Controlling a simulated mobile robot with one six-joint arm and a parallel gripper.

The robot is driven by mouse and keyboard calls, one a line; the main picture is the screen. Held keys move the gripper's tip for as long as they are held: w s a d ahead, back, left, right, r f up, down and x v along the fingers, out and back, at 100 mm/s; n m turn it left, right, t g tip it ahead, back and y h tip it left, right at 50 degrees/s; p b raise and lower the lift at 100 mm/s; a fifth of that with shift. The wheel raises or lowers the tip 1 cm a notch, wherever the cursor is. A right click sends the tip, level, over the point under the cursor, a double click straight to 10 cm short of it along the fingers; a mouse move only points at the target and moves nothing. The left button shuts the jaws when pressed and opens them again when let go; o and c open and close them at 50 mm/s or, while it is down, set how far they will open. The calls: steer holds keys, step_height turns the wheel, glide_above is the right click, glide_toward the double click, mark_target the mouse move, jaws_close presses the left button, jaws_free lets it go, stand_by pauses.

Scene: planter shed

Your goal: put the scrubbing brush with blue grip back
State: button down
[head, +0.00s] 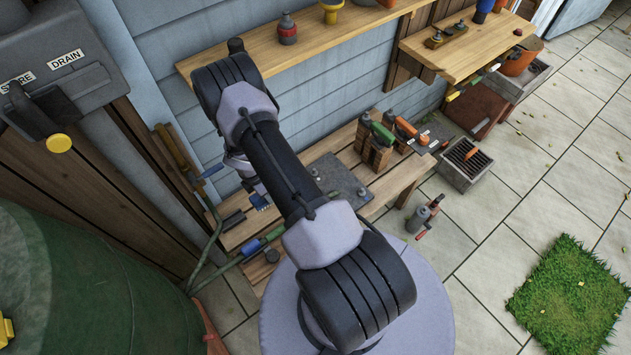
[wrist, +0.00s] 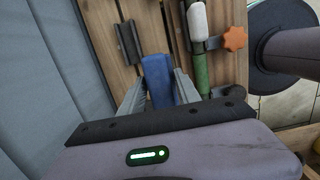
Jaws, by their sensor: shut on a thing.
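My gripper (wrist: 160,88) is shut on the blue grip (wrist: 157,75) of the scrubbing brush in the wrist view, with one grey finger on each side. The grip points away from my gripper over a wooden surface. The brush's head and bristles are not visible in the wrist view. I cannot tell whether the grip touches the wood.
In the wrist view, a dark bracket (wrist: 127,42) is left of the grip. A tool with a white and green handle (wrist: 201,70) and an orange knob (wrist: 235,38) are close on the right. In the head view, a wooden shelf (head: 335,38) runs above the low bench (head: 345,140).

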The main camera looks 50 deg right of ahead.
steer(key=shift+w+d+f, duration=0.1)
steer(key=shift+f, duration=0.05)
step_height(320, 180, down, 10)
steer(key=b, duration=0.4)
steer(key=shift+f+b, duration=0.1)
steer(key=shift+b, duration=0.3)
steer(key=shift+r, duration=0.2)
steer(key=shift+f, duration=0.1)
steer(key=c, duration=1.3)
jaws_free()
steer(key=shift+f, duration=0.15)
steer(key=o, duration=0.4)
steer(key=shift+o, duration=0.2)
steer(key=shift+r, duration=0.2)
